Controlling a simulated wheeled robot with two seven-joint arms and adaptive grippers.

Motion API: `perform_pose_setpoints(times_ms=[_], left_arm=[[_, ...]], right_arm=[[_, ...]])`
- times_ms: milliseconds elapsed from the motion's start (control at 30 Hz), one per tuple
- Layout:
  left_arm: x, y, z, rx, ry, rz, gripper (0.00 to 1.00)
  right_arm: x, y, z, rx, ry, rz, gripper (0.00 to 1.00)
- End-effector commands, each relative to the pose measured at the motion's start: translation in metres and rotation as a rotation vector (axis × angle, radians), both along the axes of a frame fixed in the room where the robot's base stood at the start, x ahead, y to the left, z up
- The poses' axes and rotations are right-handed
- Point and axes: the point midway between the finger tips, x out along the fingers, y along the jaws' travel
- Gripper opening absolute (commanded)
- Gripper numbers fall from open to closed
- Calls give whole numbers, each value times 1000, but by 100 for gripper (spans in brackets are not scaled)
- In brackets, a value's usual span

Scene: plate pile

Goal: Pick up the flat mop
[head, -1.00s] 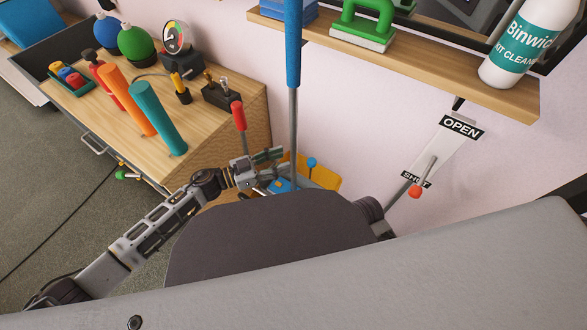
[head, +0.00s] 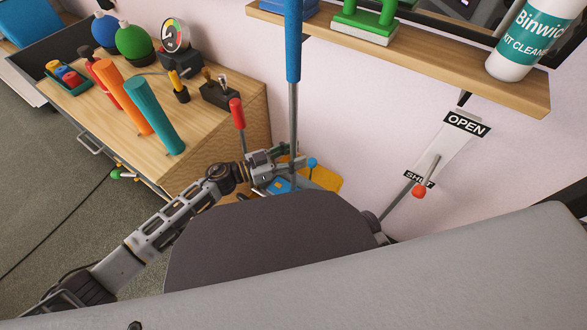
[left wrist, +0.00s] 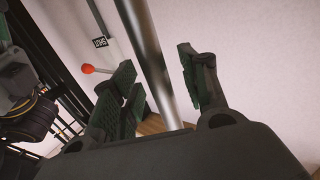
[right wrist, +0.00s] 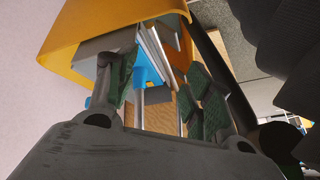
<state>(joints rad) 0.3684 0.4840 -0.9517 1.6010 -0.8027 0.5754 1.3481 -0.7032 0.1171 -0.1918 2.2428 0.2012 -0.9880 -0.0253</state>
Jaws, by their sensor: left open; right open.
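The flat mop (head: 293,72) stands upright near the wall in the head view, with a blue grip on a grey shaft. A blue part (head: 281,184) shows low near the shaft's foot; the lower end is partly hidden by my body. My left gripper (head: 287,158) is open at the shaft's lower part. In the left wrist view, the grey shaft (left wrist: 151,52) passes between the open fingers of the left gripper (left wrist: 160,78), with a gap visible on the right. My right gripper (right wrist: 163,88) is open in the right wrist view; it is hidden in the head view.
A yellow bin (head: 326,178) stands behind the shaft's foot, and a yellow rim (right wrist: 75,45) shows close to my right gripper. A wooden cabinet (head: 212,140) stands left of the shaft. A wall lever (head: 419,190) and a shelf (head: 420,55) are to the right.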

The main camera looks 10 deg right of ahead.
Motion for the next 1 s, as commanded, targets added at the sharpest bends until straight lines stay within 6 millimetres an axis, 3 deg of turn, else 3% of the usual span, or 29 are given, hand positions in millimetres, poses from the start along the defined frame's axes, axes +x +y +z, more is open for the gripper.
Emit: perform_pose_setpoints(times_ms=[167, 500, 1000], left_arm=[[0, 0, 0, 0, 0, 0, 42], [0, 0, 0, 0, 0, 0, 0], [0, 0, 2, -3, -2, -1, 0]], right_arm=[[0, 0, 0, -1, 0, -1, 52], [0, 0, 0, -1, 1, 0, 52], [0, 0, 0, -1, 0, -1, 52]])
